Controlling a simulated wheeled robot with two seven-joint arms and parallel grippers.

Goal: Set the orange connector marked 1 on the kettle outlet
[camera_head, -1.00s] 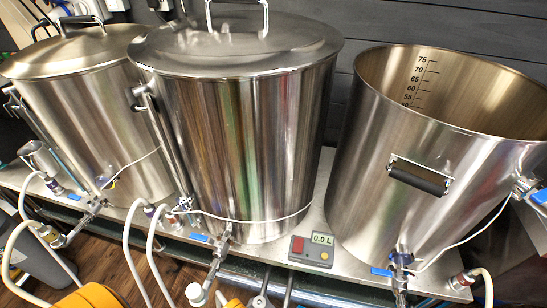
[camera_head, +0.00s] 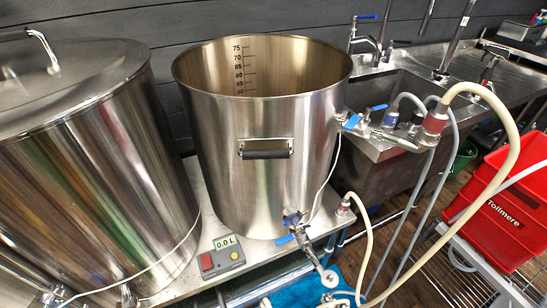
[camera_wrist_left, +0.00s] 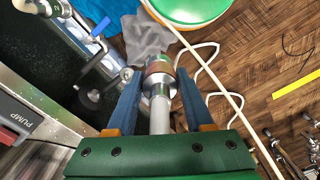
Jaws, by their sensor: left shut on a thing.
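In the left wrist view my left gripper (camera_wrist_left: 155,100) has its blue fingers shut on a silver connector (camera_wrist_left: 158,82) with an orange-red band. A pale hose runs back from it between the fingers. No number is readable on it. In the head view the open steel kettle (camera_head: 262,150) stands in the middle. Its outlet valve (camera_head: 294,222) has a blue handle, and a metal pipe (camera_head: 318,264) slants down to the right. In the left wrist view a steel valve with a blue handle (camera_wrist_left: 100,27) lies up and left of the connector, apart from it. My right gripper is in neither view.
A lidded kettle (camera_head: 95,170) stands left, with a small 0.0 L display (camera_head: 222,255) beside it. Hoses and a connector (camera_head: 435,120) hang at the sink (camera_head: 400,95). A red crate (camera_head: 510,205) stands right. A green round top (camera_wrist_left: 190,8) and grey cloth (camera_wrist_left: 150,40) lie beyond my gripper.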

